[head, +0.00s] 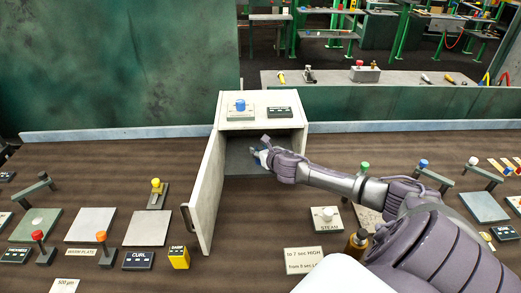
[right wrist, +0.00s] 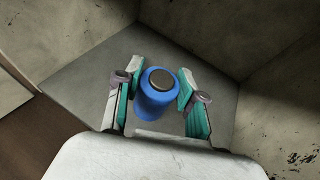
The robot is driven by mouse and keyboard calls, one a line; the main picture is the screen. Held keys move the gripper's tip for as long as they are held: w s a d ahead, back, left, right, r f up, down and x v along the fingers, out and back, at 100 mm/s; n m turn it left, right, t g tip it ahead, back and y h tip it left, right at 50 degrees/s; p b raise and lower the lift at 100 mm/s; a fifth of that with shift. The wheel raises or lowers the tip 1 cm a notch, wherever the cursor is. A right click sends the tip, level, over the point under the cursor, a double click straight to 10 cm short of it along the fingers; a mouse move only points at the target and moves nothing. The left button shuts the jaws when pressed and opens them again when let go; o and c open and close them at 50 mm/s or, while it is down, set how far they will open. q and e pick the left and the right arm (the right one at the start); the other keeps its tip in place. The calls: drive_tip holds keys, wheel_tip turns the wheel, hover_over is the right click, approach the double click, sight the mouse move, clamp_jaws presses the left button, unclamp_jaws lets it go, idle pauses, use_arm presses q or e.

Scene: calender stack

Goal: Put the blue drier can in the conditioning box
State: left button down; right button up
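The conditioning box (head: 212,135) is a pale cabinet with its front open and its door (head: 205,195) swung out to the left. My right gripper (head: 257,153) reaches into the box opening. In the right wrist view the blue drier can (right wrist: 155,98), with a brown disc on its top, sits between the two fingertips of the right gripper (right wrist: 158,88). The fingers close in on both sides of it. My left gripper is out of view.
A blue knob (head: 240,105) and a black label (head: 280,112) are on top of the box. Grey plates, a yellow block (head: 179,257) and several knobbed stands lie left of the door. A steam plate (head: 327,218) and an amber bottle (head: 357,242) are near my right arm.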

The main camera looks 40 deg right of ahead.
drive_tip(key=o, duration=0.4)
drive_tip(key=shift+s+r, duration=0.1)
drive_tip(key=shift+r, duration=0.05)
drive_tip(key=shift+v, duration=5.95)
